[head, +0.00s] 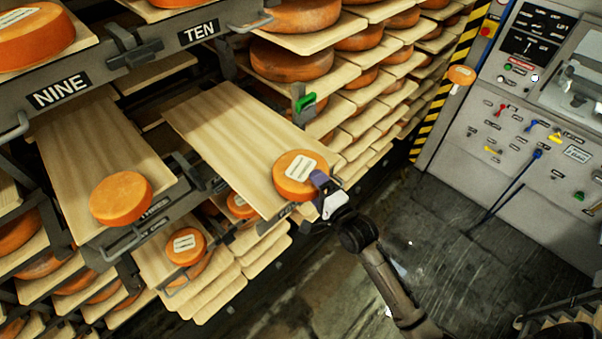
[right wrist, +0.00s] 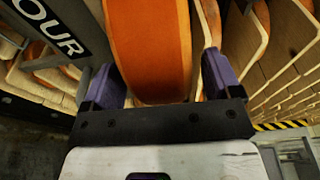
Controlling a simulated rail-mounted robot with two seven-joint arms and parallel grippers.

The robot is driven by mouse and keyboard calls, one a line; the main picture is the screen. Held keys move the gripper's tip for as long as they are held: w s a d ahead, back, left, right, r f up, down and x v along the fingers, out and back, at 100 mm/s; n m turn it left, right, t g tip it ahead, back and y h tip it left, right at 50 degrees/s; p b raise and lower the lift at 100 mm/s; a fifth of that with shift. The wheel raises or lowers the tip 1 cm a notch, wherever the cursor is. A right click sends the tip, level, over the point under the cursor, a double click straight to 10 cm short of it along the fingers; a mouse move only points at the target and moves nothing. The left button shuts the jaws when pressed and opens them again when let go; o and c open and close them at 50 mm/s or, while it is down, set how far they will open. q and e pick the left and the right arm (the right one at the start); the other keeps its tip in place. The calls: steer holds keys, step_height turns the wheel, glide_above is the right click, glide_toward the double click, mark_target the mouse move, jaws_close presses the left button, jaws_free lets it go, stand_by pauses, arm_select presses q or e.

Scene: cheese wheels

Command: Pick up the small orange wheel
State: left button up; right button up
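An orange cheese wheel (head: 290,185) with a white label lies flat at the front end of a pulled-out wooden board (head: 225,120). My right gripper (head: 320,186) is at the wheel's right edge in the head view, with a purple finger against its outline. In the right wrist view the wheel's orange rim (right wrist: 150,50) stands between the two purple fingers of the right gripper (right wrist: 162,85). The fingers are spread, with a narrow gap on the right side; contact on the left side is unclear. My left gripper is not in view.
Another orange wheel (head: 121,198) lies on the board under NINE, and a labelled one (head: 186,246) sits lower. Racks with several wheels fill the left and back. A control panel (head: 530,130) stands right. The floor (head: 460,240) between is mostly open.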

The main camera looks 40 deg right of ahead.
steer(key=c, duration=1.5)
steer(key=shift+r, duration=0.2)
jaws_close()
steer(key=shift+r, duration=0.45)
steer(key=r, duration=0.3)
steer(key=shift+s+d+r+b, duration=0.2)
steer(key=shift+d+b, duration=0.05)
steer(key=shift+b, duration=0.05)
steer(key=s+d+r+b, duration=0.1)
steer(key=s+d+r, duration=0.5)
steer(key=d, duration=0.3)
steer(key=shift+r+b, duration=0.3)
steer(key=shift+b, duration=0.05)
